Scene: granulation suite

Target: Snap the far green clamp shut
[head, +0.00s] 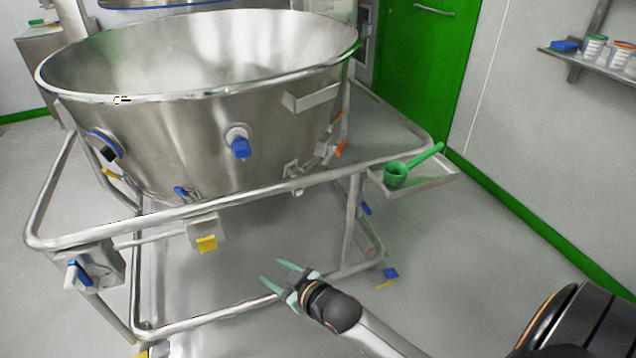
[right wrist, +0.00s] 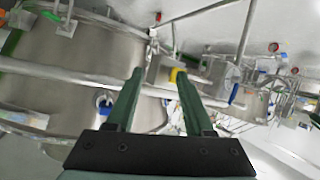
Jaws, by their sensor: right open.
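I cannot make out a green clamp in either view. A large steel bowl (head: 200,120) stands in a tubular frame (head: 70,245), with several blue, orange and yellow handles on it. My right gripper (head: 278,272) is open and empty in front of the frame, below the bowl and to the right of a yellow handle (head: 207,243). My left gripper is out of view.
A green scoop (head: 397,174) lies on a small tray (head: 440,181) at the frame's right corner. A blue handle (head: 240,148) sticks out from the bowl. A shelf (head: 610,66) with tubs hangs at upper right.

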